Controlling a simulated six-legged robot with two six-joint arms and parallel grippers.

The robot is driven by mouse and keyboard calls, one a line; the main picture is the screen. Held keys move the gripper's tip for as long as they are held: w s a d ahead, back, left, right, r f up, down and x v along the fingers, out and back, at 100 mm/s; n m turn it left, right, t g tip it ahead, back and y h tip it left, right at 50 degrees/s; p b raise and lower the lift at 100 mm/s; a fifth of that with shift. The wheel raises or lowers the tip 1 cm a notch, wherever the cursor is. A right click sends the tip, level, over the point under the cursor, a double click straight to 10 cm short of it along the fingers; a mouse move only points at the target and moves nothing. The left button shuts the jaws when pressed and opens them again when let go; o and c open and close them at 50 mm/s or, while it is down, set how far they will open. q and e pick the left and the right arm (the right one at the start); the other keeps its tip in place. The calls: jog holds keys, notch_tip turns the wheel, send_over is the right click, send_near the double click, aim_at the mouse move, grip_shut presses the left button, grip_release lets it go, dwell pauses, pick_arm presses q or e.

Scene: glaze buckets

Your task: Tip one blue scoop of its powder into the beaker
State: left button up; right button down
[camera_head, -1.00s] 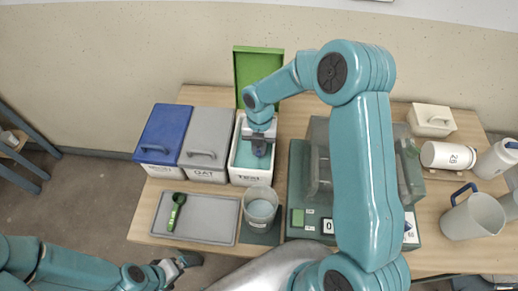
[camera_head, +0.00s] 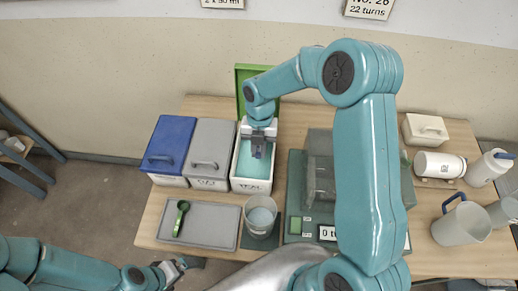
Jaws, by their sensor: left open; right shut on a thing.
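My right gripper (camera_head: 262,138) reaches down over the open white bin (camera_head: 250,186) labelled TEAL and is shut on a small dark blue thing (camera_head: 258,151), apparently the blue scoop. Its lower part is hard to make out against the teal powder (camera_head: 246,164) in the bin. The clear beaker (camera_head: 260,229) stands on a dark green mat in front of the bin, with something pale bluish visible inside. My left gripper (camera_head: 180,265) is open and empty, low in front of the grey tray.
A green scoop (camera_head: 181,218) lies on the grey tray (camera_head: 212,227). Lidded blue (camera_head: 168,142) and grey (camera_head: 211,149) bins stand left of the open bin; its green lid (camera_head: 242,84) stands raised behind. A green scale (camera_head: 295,212) is right of the beaker. A jug (camera_head: 462,224) is far right.

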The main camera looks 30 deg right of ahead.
jog(key=shift+s+a+r, duration=0.15)
jog(key=shift+r, duration=0.05)
jog(key=shift+t+h, duration=0.6)
jog(key=shift+t, duration=0.2)
jog(key=shift+s+a+r+b, duration=0.55)
jog(key=shift+s+a+r, duration=0.15)
jog(key=shift+s+r, duration=0.15)
jog(key=shift+s+a+r+b, duration=0.55)
jog(key=shift+s+a+r, duration=0.15)
jog(key=shift+s, duration=0.2)
jog(key=shift+s+r, duration=0.15)
jog(key=shift+r, duration=0.05)
